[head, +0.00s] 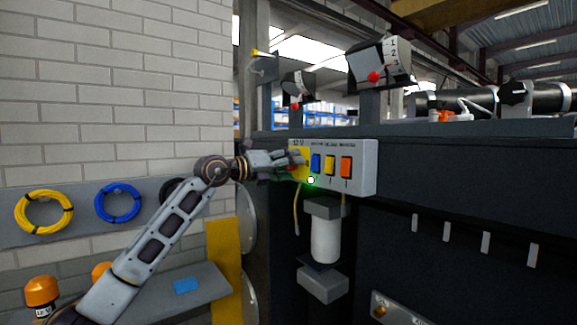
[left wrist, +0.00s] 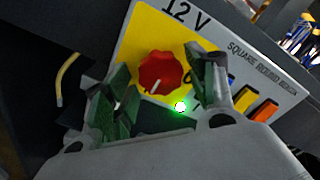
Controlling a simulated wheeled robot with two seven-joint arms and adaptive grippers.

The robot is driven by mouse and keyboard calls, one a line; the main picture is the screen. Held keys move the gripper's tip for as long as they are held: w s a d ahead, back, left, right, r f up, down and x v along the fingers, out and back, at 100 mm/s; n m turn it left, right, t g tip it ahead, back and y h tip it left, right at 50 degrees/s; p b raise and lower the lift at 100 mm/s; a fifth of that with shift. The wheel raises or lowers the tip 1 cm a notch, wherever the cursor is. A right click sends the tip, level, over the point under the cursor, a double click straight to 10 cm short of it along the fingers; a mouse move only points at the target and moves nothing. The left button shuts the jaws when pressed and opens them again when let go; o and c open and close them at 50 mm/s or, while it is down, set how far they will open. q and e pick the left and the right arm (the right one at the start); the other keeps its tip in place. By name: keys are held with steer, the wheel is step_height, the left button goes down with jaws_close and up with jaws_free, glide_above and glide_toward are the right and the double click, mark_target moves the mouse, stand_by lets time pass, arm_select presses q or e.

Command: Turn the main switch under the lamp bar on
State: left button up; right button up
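The main switch is a round red knob (left wrist: 162,73) on a yellow field marked 12 V, seen in the left wrist view. A white mark shows on its lower edge. The switch panel (head: 362,167) is a light grey box on the dark chassis wall in the head view. My left gripper (left wrist: 153,82) is open, with its green-padded fingers on either side of the knob, and I cannot tell whether they touch it. In the head view my left gripper (head: 300,164) reaches the panel's left end and hides most of the knob. My right gripper is out of view.
Blue (head: 316,163), yellow (head: 330,165) and orange (head: 346,167) rocker switches sit right of the knob. A green glow with a white spot (head: 310,180) shows at the panel's lower edge. A white cylinder (head: 326,240) hangs below. Dark boxes with red knobs (head: 374,77) stand above.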

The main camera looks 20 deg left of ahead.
arm_select(q)
steer(key=shift+r, duration=0.1)
steer(key=v, duration=1.2)
stand_by(0.6)
steer(key=shift+a, duration=0.1)
stand_by(0.3)
